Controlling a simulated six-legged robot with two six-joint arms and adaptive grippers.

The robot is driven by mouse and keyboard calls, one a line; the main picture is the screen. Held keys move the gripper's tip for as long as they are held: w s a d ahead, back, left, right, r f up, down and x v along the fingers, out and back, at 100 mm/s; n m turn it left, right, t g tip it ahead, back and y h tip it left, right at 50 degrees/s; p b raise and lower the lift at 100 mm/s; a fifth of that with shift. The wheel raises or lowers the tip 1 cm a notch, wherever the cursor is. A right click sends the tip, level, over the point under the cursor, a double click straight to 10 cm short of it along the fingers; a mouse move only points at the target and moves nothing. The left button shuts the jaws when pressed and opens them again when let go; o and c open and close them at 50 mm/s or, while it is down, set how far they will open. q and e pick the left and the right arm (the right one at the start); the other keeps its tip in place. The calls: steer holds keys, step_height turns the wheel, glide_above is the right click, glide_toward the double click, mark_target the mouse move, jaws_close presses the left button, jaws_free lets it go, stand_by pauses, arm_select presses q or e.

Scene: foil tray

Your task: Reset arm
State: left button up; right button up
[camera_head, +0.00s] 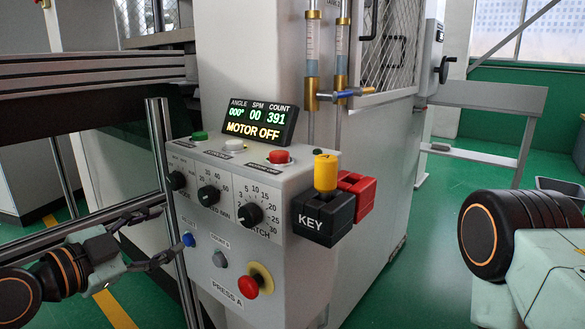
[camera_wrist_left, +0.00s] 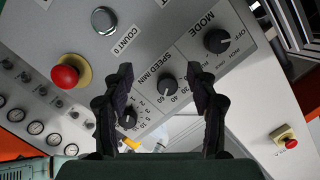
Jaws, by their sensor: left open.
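My left gripper (camera_head: 166,232) is open and empty in the head view, in front of the press control box's left side, near a blue button (camera_head: 188,240). In the left wrist view its two dark fingers (camera_wrist_left: 161,78) stand apart, with the panel face (camera_wrist_left: 140,50) behind them. The SPEED/MIN knob (camera_wrist_left: 168,86) shows between the fingers, and the MODE knob (camera_wrist_left: 216,41) shows up and to the right. I cannot tell whether a finger touches the panel. My right arm (camera_head: 510,235) shows at the right edge of the head view; its gripper is out of the picture.
The control box has a display (camera_head: 261,120) reading MOTOR OFF, a yellow-topped black KEY block (camera_head: 322,216), a red block (camera_head: 362,192) and a red stop button (camera_head: 249,287). A metal rail post (camera_head: 160,150) stands left. Green floor (camera_head: 420,255) is open between box and right arm.

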arm_select(q)
steer(key=s+f+n+g+y+p, duration=0.1)
steer(key=s+f+n+g+y, duration=0.15)
steer(key=s+f+n, duration=0.35)
steer(key=s+f+n+g+y+p, duration=0.1)
steer(key=s+f+n+g, duration=0.2)
steer(key=f, duration=0.6)
steer(key=s+f+n+g+y+p, duration=0.1)
steer(key=s+f+n+g+y, duration=0.15)
steer(key=f+n, duration=0.4)
steer(key=s+f+g+p, duration=0.1)
steer(key=s+f+g, duration=0.2)
steer(key=s, duration=0.8)
steer(key=s+f+g+y+p, duration=0.1)
steer(key=s+f+g, duration=0.2)
steer(key=s+f, duration=0.4)
steer(key=s+m, duration=0.1)
steer(key=s, duration=0.3)
steer(key=shift+f+y, duration=0.2)
steer(key=shift+y, duration=0.1)
steer(key=shift+a, duration=0.1)
steer(key=shift+c, duration=0.3)
